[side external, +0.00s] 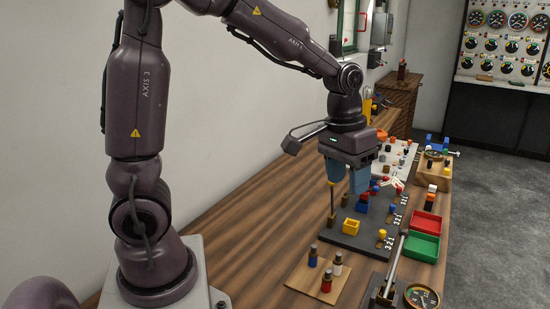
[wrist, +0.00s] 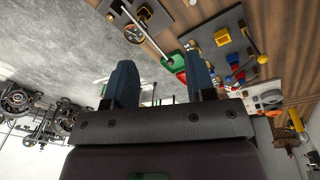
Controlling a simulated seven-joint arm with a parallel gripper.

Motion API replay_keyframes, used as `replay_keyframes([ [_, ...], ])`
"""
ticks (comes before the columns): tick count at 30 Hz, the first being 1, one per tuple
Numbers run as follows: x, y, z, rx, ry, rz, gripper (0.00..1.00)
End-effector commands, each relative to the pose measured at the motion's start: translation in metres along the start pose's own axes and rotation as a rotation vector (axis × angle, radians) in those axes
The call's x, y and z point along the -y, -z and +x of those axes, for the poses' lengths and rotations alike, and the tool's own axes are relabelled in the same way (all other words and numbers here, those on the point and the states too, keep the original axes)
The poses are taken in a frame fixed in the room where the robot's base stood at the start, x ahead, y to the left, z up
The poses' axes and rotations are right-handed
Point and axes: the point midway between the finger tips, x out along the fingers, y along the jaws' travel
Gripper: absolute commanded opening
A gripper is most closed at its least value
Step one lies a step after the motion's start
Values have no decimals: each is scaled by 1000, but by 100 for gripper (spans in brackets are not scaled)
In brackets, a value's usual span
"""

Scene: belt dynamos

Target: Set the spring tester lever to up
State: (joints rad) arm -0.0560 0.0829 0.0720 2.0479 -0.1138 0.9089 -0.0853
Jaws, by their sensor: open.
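The lever (side external: 396,262), which I take to be the spring tester's, is a long pale rod with a dark end, rising from a dark base at the front edge of the bench. It slants to the upper right in the side view; I cannot tell its exact setting. A round dial gauge (side external: 422,297) sits beside its base. In the wrist view the lever (wrist: 150,36) runs from near the gauge (wrist: 135,34) toward the trays. My gripper (side external: 347,184) is open and empty, above the dark board behind the lever and apart from it. Its two blue fingers (wrist: 161,65) also show in the wrist view.
A wooden board (side external: 303,278) with blue, red and white-topped pegs lies left of the lever. The dark board (side external: 372,233) carries a yellow block (side external: 351,226) and upright pegs. A red tray (side external: 425,222) and a green tray (side external: 420,246) stand close to the lever's upper end.

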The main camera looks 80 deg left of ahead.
Motion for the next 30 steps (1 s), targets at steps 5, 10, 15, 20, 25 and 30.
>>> replay_keyframes([
  [5,0,-29,-19,-43,5,70,50],
  [10,1,-55,-33,-84,12,131,50],
  [15,3,-80,-44,-132,21,186,50],
  [20,5,-101,-52,-185,27,227,50],
  [25,6,-120,-61,-247,30,259,50],
  [30,7,-131,-68,-303,28,276,50],
])
